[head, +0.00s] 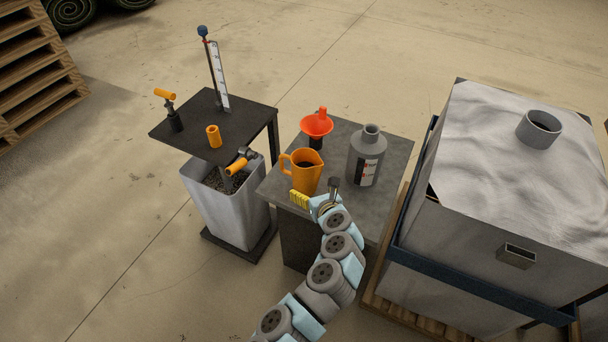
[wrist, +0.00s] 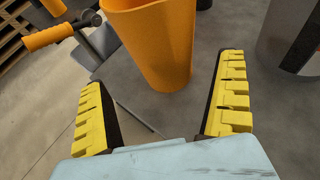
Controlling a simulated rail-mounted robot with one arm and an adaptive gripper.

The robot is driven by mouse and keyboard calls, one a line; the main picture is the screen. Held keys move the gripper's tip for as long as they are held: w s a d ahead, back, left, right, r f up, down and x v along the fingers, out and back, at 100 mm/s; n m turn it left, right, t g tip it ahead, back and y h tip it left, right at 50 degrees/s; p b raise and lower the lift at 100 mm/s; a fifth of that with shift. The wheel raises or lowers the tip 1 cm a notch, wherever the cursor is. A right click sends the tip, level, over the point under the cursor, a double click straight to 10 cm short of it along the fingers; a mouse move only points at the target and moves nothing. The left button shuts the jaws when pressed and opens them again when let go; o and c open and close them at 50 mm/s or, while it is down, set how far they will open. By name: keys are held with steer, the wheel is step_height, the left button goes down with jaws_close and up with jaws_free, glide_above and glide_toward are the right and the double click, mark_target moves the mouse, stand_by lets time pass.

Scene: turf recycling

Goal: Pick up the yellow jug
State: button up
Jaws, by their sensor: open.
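The yellow jug (head: 306,174), more orange in colour, stands upright on the grey table (head: 389,154). Its handle points left in the head view, and it looks dark inside. In the wrist view the jug (wrist: 155,45) fills the top middle, beyond the fingertips, with its top cut off by the frame. My gripper (wrist: 163,85) is open, with one yellow ridged finger on each side of the view and nothing between them. In the head view my gripper (head: 304,200) is at the table's front edge, just in front of the jug.
A grey bottle (head: 366,160) stands right of the jug, and a red funnel (head: 317,124) behind it. To the left are an orange-handled valve (head: 237,167), a grey bin (head: 222,205) and a dark stand (head: 240,118). A large wrapped container (head: 490,205) stands at right.

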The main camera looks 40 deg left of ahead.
mark_target(309, 182)
steer(key=shift+b+x, duration=0.85)
steer(key=shift+x, duration=1.45)
steer(key=shift+r+b+x, duration=0.15)
steer(key=shift+b+x, duration=0.35)
steer(key=shift+x, duration=0.55)
steer(key=shift+r+b+x, duration=0.1)
steer(key=shift+b+x, duration=0.35)
steer(key=shift+x, duration=0.55)
steer(key=shift+w, duration=0.15)
steer(key=c, duration=1)
